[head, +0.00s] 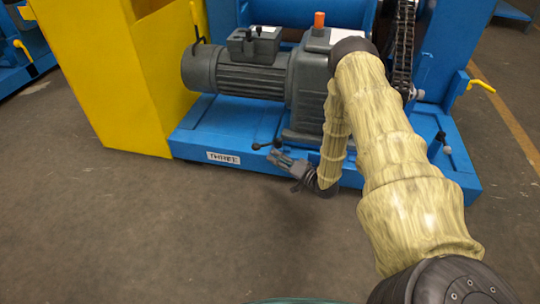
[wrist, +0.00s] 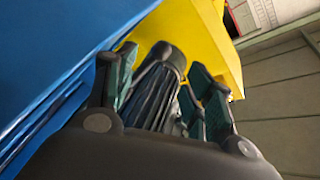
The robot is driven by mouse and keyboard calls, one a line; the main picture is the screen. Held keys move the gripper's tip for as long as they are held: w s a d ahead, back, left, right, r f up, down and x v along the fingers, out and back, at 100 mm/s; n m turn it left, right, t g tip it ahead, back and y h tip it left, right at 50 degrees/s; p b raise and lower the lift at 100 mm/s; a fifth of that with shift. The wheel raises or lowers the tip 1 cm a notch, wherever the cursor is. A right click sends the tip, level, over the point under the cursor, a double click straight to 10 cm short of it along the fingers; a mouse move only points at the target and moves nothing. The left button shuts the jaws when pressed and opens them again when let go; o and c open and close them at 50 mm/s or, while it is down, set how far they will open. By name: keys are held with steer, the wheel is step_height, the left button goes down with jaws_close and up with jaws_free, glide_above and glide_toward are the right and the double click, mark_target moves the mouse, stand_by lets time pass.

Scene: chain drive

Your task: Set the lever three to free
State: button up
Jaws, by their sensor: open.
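A white label reading THREE (head: 223,158) is on the front edge of the blue base. Just right of it, a small dark lever with a black knob (head: 256,146) sticks out at the base's front edge. Its exact setting is too small to tell. My gripper (head: 282,160) is in front of the base, just right of and slightly below the knob. In the wrist view my gripper (wrist: 158,72) has its fingers spread apart. The dark ribbed motor (wrist: 160,85) shows between them, beyond the tips. I cannot make out the lever clearly in the wrist view.
The grey motor (head: 245,72) and gearbox sit on the blue base (head: 190,140). A yellow cabinet (head: 115,75) stands at the left. A chain (head: 404,50) runs up behind my arm. A yellow handle (head: 481,86) juts out at the right. The floor in front is clear.

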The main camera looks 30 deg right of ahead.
steer(key=shift+s+d, duration=0.15)
steer(key=shift+s, duration=0.15)
steer(key=shift+c, duration=0.2)
